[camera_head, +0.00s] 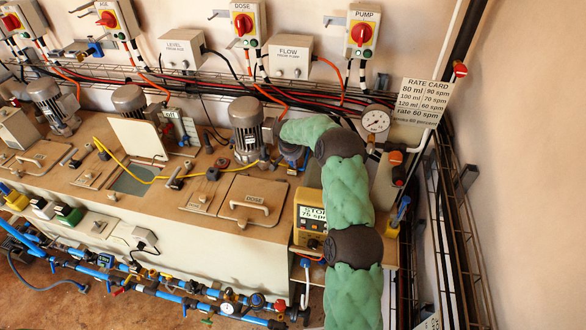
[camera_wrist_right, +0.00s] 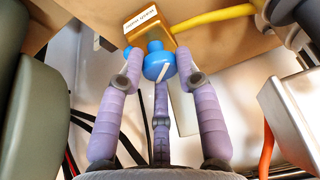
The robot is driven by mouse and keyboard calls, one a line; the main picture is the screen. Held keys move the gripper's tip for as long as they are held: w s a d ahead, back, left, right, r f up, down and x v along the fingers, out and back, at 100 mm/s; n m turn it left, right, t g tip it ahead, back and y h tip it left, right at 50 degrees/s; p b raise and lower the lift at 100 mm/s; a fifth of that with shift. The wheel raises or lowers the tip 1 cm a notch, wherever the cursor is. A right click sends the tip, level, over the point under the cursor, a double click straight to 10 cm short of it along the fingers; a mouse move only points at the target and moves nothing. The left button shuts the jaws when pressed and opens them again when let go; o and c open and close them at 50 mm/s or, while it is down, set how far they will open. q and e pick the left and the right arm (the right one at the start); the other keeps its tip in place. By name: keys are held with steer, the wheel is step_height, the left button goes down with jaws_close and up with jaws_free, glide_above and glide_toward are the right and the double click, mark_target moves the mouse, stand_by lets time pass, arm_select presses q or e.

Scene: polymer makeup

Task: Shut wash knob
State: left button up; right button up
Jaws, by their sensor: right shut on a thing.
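A blue round knob (camera_wrist_right: 158,66) with a white pointer stripe shows in the right wrist view, below a brown-yellow block (camera_wrist_right: 150,22) with a small white label too small to read surely. My right gripper (camera_wrist_right: 160,72) has its purple fingers closed around this knob, one on each side and one below. In the head view my green right arm (camera_head: 348,190) reaches up from the bottom and bends left toward the back of the tank top. The knob is hidden there. My left gripper is not in view.
A grey motor (camera_head: 246,128) stands just left of my right arm. A pressure gauge (camera_head: 376,122) and pipe are close on its right. A yellow pump box (camera_head: 308,222) lies beside the forearm. A yellow hose (camera_head: 185,178) crosses the brown tank top.

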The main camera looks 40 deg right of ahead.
steer(key=m+b, duration=0.1)
steer(key=b, duration=0.1)
steer(key=m+b, duration=0.2)
steer(key=shift+w+g+h, duration=0.25)
steer(key=shift+g+h, duration=0.15)
steer(key=shift+m+b, duration=0.45)
steer(key=shift+m, duration=0.05)
steer(key=shift+w+r+m+g+b, duration=0.1)
steer(key=shift+m+g+b, duration=0.35)
steer(key=shift+m, duration=0.45)
steer(key=shift+d+r+m+g, duration=0.15)
steer(key=shift+m+g, duration=0.6)
steer(key=shift+m, duration=1.05)
steer(key=o, duration=1.1)
steer(key=shift+o, duration=0.2)
